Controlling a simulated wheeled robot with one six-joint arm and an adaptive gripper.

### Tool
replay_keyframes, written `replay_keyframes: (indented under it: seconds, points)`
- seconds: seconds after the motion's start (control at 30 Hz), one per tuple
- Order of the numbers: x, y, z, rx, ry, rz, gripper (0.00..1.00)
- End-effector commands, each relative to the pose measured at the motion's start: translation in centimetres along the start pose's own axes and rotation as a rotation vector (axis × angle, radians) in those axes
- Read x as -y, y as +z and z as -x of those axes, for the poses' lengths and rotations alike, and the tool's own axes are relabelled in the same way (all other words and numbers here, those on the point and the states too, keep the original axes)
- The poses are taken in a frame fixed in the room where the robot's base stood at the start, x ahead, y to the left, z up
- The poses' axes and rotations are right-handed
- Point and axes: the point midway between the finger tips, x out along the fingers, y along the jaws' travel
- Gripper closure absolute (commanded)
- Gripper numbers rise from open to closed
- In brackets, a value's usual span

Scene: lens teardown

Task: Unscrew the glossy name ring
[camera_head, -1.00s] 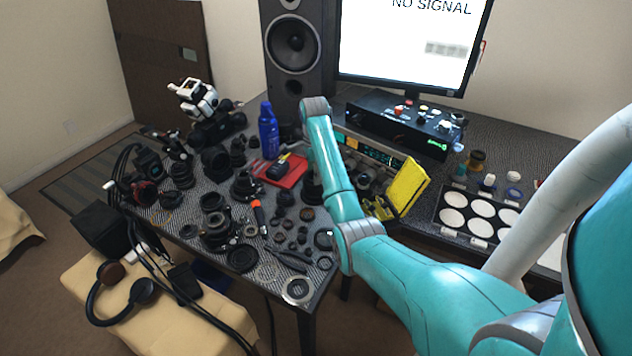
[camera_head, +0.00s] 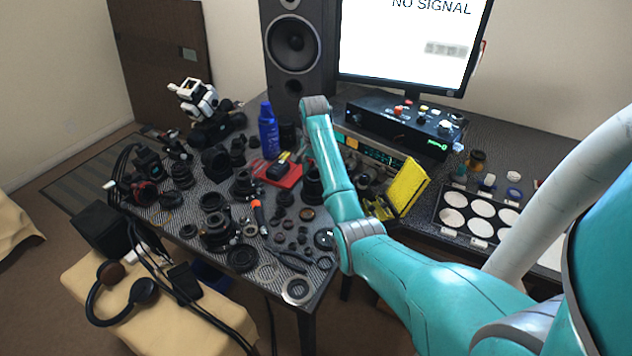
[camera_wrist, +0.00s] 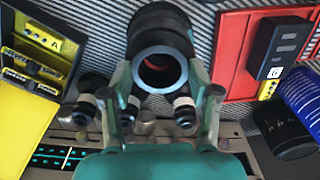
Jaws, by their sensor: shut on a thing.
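In the wrist view, a dark lens barrel (camera_wrist: 160,22) stands between my fingers, its open bore facing the camera. A smooth grey-black ring (camera_wrist: 160,50) surrounds the bore; I take it for the glossy name ring, though no lettering is readable. My gripper (camera_wrist: 160,72) is shut on this ring, one finger on each side. Whether the ring is still seated on the barrel cannot be told. In the head view, the dark lens (camera_head: 312,186) shows partly beside my forearm, which hides my gripper.
A red tray (camera_wrist: 232,60) with a black device (camera_wrist: 274,46) lies to the right in the wrist view, near a blue can (camera_wrist: 302,98). A yellow case (camera_wrist: 36,50) stands at left. Several loose lens parts crowd the table's left half in the head view.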

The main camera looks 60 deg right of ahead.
Motion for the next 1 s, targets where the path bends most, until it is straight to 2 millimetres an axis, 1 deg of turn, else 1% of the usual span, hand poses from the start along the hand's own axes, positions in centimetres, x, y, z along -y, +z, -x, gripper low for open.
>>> replay_keyframes:
  seconds: [0.6,1.0]
  points:
    - [0.0,0.0,1.6,-0.001,-0.001,-0.002,0.95]
    - [0.1,0.0,1.8,-0.001,-0.001,-0.002,0.95]
